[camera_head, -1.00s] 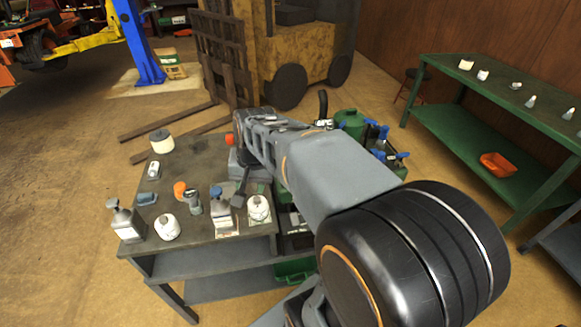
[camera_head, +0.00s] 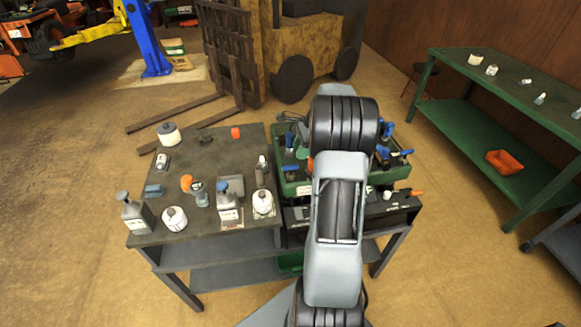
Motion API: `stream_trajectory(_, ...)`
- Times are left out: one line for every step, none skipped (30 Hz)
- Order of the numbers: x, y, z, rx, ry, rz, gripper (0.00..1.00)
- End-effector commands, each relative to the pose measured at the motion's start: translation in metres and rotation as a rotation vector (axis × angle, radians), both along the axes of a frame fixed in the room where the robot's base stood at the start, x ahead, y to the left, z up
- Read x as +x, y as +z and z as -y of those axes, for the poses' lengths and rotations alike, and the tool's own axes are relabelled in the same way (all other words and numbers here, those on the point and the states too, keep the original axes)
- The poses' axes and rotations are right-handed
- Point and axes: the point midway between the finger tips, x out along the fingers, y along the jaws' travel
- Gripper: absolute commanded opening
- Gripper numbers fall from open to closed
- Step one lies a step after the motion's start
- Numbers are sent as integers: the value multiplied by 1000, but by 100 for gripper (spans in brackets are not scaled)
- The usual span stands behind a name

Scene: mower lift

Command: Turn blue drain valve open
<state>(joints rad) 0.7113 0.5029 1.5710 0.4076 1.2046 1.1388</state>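Several blue parts stand on a green unit (camera_head: 300,187) at the right end of the workbench. Blue handles show at its right side, one upper (camera_head: 387,130) and one sticking out to the right (camera_head: 405,153). Another blue part (camera_head: 290,169) is at its left. I cannot tell which of these is the drain valve, or whether it is open. My arm reaches over the green unit and covers its middle. My gripper is hidden behind my own arm, so its fingers and any contact do not show.
The dark workbench (camera_head: 215,153) holds several bottles, jars and orange-capped items to the left. A black panel with an orange knob (camera_head: 418,192) sits in front of the green unit. A green shelf table (camera_head: 470,125) stands at right, with open floor between.

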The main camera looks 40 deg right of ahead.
Motion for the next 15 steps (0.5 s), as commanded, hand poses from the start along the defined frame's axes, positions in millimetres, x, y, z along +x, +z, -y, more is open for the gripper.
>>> stream_trajectory(2, -10, -4, 2, 2, -3, 39)
stream_trajectory(2, -15, -7, 3, 2, -2, 39)
stream_trajectory(4, -22, -9, 2, 2, -2, 39)
stream_trajectory(5, -27, -11, 3, 2, -2, 39)
stream_trajectory(5, -32, -13, 2, 3, -1, 39)
stream_trajectory(7, -38, -15, 2, 4, -2, 39)
stream_trajectory(8, -42, -17, 1, 4, -1, 39)
stream_trajectory(8, -47, -18, 1, 4, -1, 39)
stream_trajectory(9, -52, -20, 1, 3, -2, 39)
stream_trajectory(10, -56, -22, 1, 3, -2, 39)
stream_trajectory(10, -59, -23, 1, 3, -2, 39)
stream_trajectory(11, -63, -24, 0, 2, 0, 39)
stream_trajectory(12, -65, -25, 0, 2, 0, 39)
stream_trajectory(13, -68, -26, 1, 3, 1, 39)
stream_trajectory(13, -71, -27, 1, 3, 1, 39)
